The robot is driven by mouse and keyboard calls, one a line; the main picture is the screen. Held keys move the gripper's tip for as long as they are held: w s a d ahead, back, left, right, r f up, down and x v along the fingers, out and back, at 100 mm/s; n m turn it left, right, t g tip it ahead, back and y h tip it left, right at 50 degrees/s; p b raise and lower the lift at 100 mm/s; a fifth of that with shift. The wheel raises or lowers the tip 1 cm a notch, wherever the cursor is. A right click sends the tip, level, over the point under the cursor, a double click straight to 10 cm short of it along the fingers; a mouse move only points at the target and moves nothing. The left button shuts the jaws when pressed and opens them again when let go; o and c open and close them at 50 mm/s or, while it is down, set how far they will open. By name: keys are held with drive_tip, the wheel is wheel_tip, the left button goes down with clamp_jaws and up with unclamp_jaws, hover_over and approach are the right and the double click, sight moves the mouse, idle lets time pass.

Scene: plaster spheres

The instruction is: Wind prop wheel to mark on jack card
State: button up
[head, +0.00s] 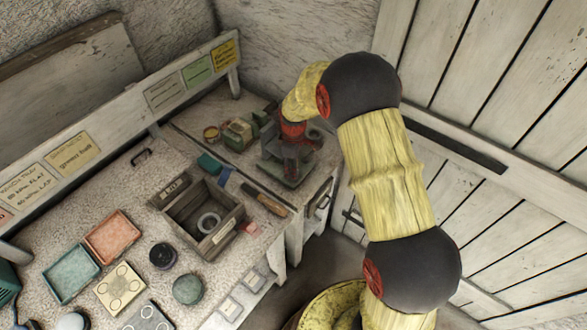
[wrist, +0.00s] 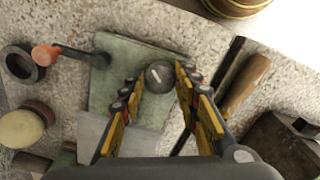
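In the wrist view a small round dark grey knob (wrist: 159,77) with a white line on it, perhaps the prop wheel, sits over a pale green plate (wrist: 121,55). My gripper (wrist: 160,72) is open, with one yellow-and-black finger on each side of the knob and narrow gaps between. Contact is not visible. A dark rod with an orange end (wrist: 45,54) lies left of the knob. In the head view my gripper (head: 286,152) is over the green base (head: 290,181) at the bench corner and hides the knob. I cannot tell which card is the jack card; cards (head: 197,70) hang on the back rail.
A wooden-handled tool (wrist: 245,86) lies right of the plate. A dark ring (wrist: 18,63) and a round cream-topped thing (wrist: 22,128) are at left. In the head view an open wooden box (head: 237,220) and several trays (head: 112,237) stand on the bench. A plank wall rises at right.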

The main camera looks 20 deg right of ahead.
drive_tip(key=c, duration=0.6)
drive_tip(key=shift+c, duration=0.3)
drive_tip(key=shift+m, duration=0.3)
drive_tip(key=m+p, duration=0.1)
drive_tip(key=m, duration=0.3)
drive_tip(key=shift+m+p, duration=0.5)
drive_tip(key=shift+m, duration=1.8)
drive_tip(key=o, duration=1.2)
drive_tip(key=shift+c, duration=0.2)
